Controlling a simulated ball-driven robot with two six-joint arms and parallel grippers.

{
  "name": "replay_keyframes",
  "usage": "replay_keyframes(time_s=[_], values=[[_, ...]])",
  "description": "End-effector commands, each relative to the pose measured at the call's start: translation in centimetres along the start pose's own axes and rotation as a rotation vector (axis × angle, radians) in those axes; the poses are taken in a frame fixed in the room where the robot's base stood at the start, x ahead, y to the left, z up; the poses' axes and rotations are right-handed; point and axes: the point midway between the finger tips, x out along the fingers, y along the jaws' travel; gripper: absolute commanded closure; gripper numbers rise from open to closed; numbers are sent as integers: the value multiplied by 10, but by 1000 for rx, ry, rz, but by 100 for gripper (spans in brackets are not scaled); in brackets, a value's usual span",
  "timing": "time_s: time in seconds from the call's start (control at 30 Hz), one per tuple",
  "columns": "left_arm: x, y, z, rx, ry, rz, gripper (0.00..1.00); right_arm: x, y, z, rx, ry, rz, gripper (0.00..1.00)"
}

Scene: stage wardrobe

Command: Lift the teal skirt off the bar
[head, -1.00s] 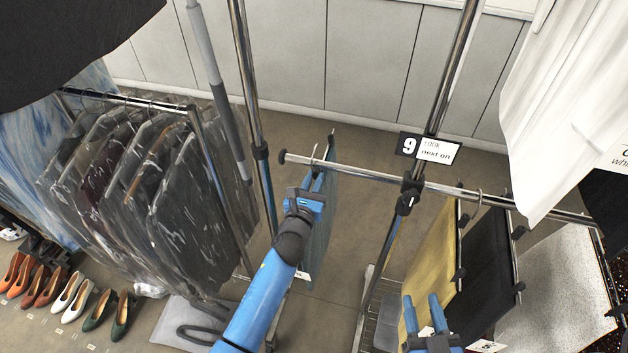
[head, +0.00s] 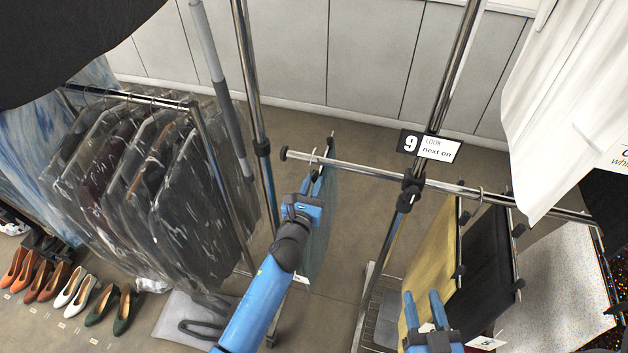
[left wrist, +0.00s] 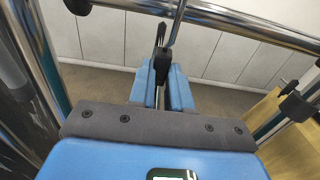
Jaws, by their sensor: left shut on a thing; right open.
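The teal skirt (head: 319,238) hangs edge-on near the left end of the chrome bar (head: 360,170). Its hanger hook (head: 313,157) is at the bar in the head view. My left gripper (head: 314,184) is just below the bar, at the top of the skirt. In the left wrist view my left gripper (left wrist: 162,92) is shut on the skirt's hanger, around a dark clip (left wrist: 162,66), with the hook (left wrist: 177,24) rising across the bar. The jaws hide part of the hanger. My right gripper (head: 425,299) is open and empty, low in front of the mustard garment.
A mustard garment (head: 432,258), a black one (head: 485,268) and a pale speckled one (head: 555,290) hang right of the upright (head: 408,210) and its sign (head: 430,146). Plastic-covered garments (head: 180,210) hang at left above several shoes (head: 70,291).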

Motion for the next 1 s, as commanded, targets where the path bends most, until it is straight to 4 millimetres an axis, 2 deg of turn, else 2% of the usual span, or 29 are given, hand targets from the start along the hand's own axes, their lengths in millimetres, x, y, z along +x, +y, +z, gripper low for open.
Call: replay_keyframes(time_s=[1.0], values=[[-45,0,1,0,-2,-1,100,0,0,-3,0,0,0,57]])
